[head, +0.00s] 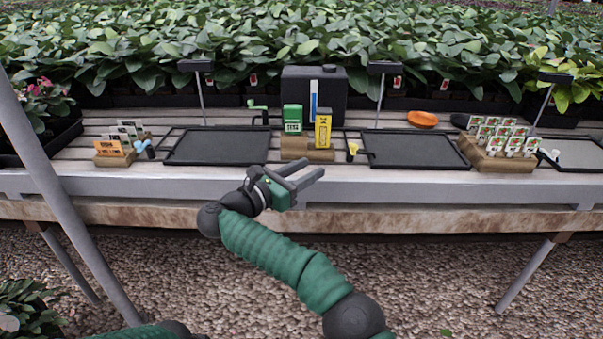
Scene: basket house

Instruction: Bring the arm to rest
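My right gripper (298,178) is in front of the bench's front edge, near the middle of the view. Its two fingers point up and to the right and are apart, with nothing between them. My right arm (275,255), in a green sleeve, comes up from the lower right. Part of my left arm (150,331) shows at the bottom left edge; its gripper is out of the frame.
A slatted bench (400,185) spans the view. It bears black trays (218,147) (412,149), a green box (292,118), a yellow box (323,130), wooden blocks with cards (495,163) and an orange dish (422,119). Gravel (430,270) lies clear below.

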